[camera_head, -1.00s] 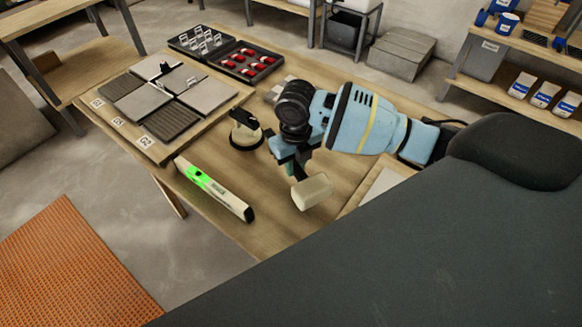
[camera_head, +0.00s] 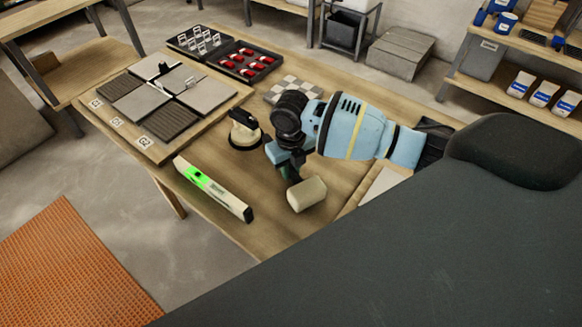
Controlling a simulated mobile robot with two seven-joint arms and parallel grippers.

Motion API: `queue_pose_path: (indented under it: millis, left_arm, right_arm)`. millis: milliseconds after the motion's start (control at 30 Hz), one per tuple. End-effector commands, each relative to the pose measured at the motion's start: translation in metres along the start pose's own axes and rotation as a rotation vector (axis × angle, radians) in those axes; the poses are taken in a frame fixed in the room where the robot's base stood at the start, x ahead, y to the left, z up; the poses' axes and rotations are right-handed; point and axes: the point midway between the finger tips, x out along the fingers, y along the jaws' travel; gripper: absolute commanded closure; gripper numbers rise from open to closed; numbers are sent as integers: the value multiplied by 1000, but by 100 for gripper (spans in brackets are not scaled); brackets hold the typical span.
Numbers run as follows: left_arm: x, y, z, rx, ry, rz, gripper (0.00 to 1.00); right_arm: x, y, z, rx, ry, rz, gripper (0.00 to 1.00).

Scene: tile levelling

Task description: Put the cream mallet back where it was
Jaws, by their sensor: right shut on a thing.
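The cream mallet (camera_head: 307,195) is at the front right of the wooden table, its pale block head below my right gripper (camera_head: 284,166). My right gripper is shut on the mallet's handle, which is mostly hidden by the fingers. I cannot tell whether the head touches the table. My left gripper is not in view.
A level with a green display (camera_head: 214,188) lies left of the mallet. A suction cup (camera_head: 245,131) stands behind it. The tile board (camera_head: 165,104) is at the left, with a tray of red pieces (camera_head: 247,63) beyond. A checkered piece (camera_head: 296,89) lies behind my right arm.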

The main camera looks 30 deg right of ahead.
Motion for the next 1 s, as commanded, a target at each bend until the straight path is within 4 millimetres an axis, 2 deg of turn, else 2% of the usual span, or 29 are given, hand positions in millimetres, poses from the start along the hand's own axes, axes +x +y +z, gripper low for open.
queue_pose_path:
  millis: [100, 133, 300, 667, 767, 1000]
  left_arm:
    - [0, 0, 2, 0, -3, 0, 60]
    - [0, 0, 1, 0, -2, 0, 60]
    - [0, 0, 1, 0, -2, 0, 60]
    - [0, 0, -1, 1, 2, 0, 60]
    - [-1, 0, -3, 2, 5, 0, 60]
    - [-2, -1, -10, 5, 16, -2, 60]
  right_arm:
    - [2, 0, 0, 0, 0, 0, 100]
    - [3, 0, 0, 0, 0, 0, 78]
    - [2, 0, 0, 0, 0, 0, 58]
    - [-4, 0, 1, 0, -3, 0, 58]
    - [-17, 0, 2, 0, -5, -1, 58]
    - [-64, 0, 1, -1, -6, 0, 58]
